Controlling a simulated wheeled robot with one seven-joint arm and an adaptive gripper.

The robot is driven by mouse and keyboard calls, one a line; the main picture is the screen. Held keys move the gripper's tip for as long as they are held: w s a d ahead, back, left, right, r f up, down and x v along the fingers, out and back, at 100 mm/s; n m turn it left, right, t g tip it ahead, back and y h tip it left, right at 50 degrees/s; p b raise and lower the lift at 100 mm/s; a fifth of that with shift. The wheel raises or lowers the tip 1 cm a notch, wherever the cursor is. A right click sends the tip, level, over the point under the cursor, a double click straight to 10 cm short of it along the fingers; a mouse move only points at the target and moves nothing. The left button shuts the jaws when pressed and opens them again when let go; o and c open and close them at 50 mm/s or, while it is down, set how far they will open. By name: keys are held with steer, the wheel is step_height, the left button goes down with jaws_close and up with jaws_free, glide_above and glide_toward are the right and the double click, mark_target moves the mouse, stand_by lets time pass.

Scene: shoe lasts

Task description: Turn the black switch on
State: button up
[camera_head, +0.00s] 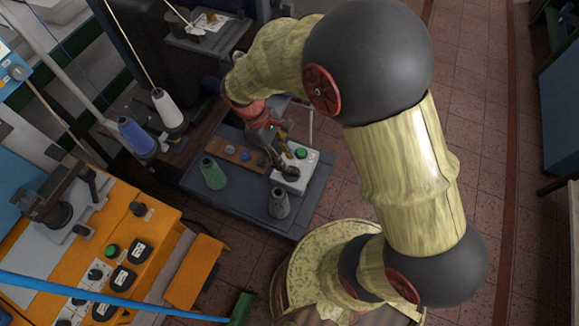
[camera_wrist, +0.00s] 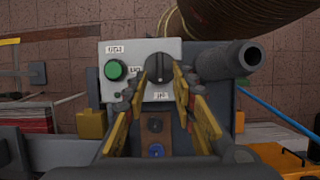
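The black switch (camera_wrist: 158,67) is a round rotary knob on a white control box (camera_wrist: 140,47). Its raised grip looks upright in the wrist view. A green button (camera_wrist: 115,70) sits left of it, and small printed labels surround both. In the head view the white box (camera_head: 306,171) stands on a dark table, with the black switch (camera_head: 291,174) partly beside my gripper's fingers. My gripper (camera_wrist: 156,82) is open, with one yellow-and-grey finger on each side of the switch in the wrist view. I cannot tell whether the fingers touch it.
A brown strip with small buttons (camera_head: 231,153) lies left of the box. An orange machine (camera_head: 130,240) is at the lower left. Tiled floor (camera_head: 480,90) is clear at right.

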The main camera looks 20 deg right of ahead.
steer(key=shift+b+x, duration=0.4)
steer(key=shift+x, duration=2)
steer(key=c, duration=0.4)
jaws_close()
